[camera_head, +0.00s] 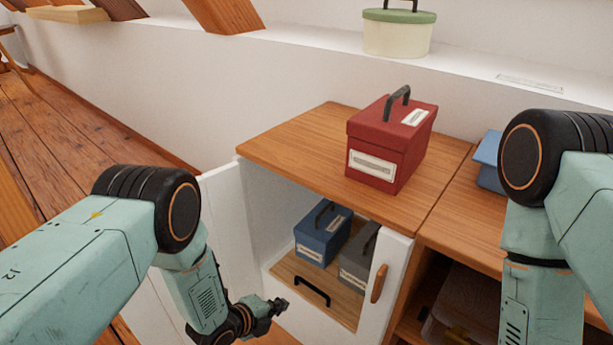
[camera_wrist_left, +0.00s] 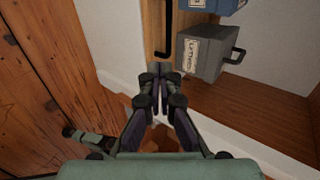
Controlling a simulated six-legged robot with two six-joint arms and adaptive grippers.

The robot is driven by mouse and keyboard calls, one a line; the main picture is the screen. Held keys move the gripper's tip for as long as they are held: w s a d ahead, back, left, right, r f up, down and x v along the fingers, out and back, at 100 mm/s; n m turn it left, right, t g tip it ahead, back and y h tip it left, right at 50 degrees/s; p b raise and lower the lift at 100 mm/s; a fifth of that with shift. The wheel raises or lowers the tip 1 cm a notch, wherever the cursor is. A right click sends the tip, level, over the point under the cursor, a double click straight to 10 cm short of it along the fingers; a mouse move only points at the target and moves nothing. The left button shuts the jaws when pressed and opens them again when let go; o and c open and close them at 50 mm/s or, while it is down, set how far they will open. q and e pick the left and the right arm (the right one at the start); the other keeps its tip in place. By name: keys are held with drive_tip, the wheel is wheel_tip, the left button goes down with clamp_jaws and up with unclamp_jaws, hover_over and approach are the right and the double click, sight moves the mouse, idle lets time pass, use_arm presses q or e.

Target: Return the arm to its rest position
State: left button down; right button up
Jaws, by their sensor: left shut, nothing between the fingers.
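My left gripper (camera_head: 277,306) is in front of the open white cabinet, low and near its left side. It is shut and empty. In the left wrist view its closed fingers (camera_wrist_left: 159,76) point toward the cabinet's wooden floor, apart from the boxes. My left arm (camera_head: 100,255) comes in from the left and bends down at the elbow. My right arm (camera_head: 545,220) hangs down at the right, and its gripper is outside the frame.
A red box (camera_head: 386,146) stands on the cabinet top (camera_head: 300,145). Inside are a blue box (camera_head: 322,238) and a grey box (camera_head: 356,258). Open white doors (camera_head: 228,215) flank the opening. A green-lidded tub (camera_head: 398,34) sits on the ledge. Bare floor (camera_head: 70,125) lies left.

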use_arm(q)
drive_tip(key=s+a+f+n+g+y+p, duration=0.15)
drive_tip(key=s+a+n, duration=0.25)
drive_tip(key=s+n, duration=0.5)
drive_tip(key=s+a+n+g+y+p, duration=0.1)
drive_tip(key=s+a+n+g+y, duration=0.25)
drive_tip(key=s+n, duration=0.5)
drive_tip(key=s+a+r+n+g+p, duration=0.1)
drive_tip(key=s+a+r+n, duration=0.1)
drive_tip(key=s+r, duration=0.2)
drive_tip(key=s+a+r+n+g+p, duration=0.1)
drive_tip(key=s+a+r+n+p, duration=0.1)
drive_tip(key=s+r, duration=0.3)
drive_tip(key=s+a+r+n+g+y+p, duration=0.1)
drive_tip(key=s+a+r+n, duration=0.1)
drive_tip(key=s+r+n, duration=0.2)
drive_tip(key=s, duration=0.3)
drive_tip(key=shift+r+p, duration=0.35)
drive_tip(key=shift+p, duration=0.05)
drive_tip(key=shift+s, duration=0.1)
